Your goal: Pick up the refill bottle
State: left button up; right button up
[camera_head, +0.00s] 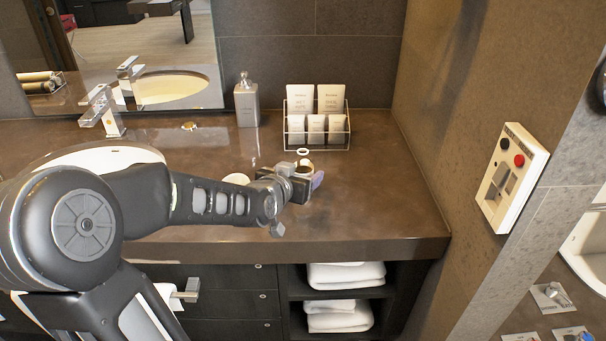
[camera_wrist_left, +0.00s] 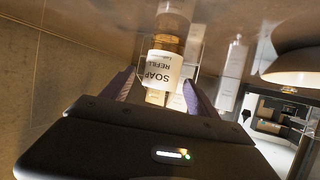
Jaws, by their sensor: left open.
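The refill bottle (camera_wrist_left: 160,62) is amber with a white label reading "SOAP REFILL", upside down in the left wrist view. It stands on the brown counter, and its white-ringed top (camera_head: 303,153) shows just behind my left gripper (camera_head: 304,180) in the head view. My left gripper is open, with its two fingers (camera_wrist_left: 160,88) on either side of the bottle's label in the wrist view. I cannot tell whether they touch it. The gripper hides the lower part of the bottle in the head view. My right gripper is not in view.
A wire rack (camera_head: 317,147) of white tubes stands behind the bottle. A grey dispenser (camera_head: 246,103) stands left of the rack. A small white round item (camera_head: 236,179) lies near my left arm. The sink (camera_head: 105,158) and faucet (camera_head: 102,112) are left. The counter's right side is clear up to the wall.

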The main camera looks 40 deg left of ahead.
aim_at(307, 169)
pick_arm(q)
jog(key=shift+w, duration=0.1)
jog(key=shift+p+x, duration=0.3)
jog(key=shift+x, duration=2.3)
jog(key=shift+a, duration=0.1)
grip_shut()
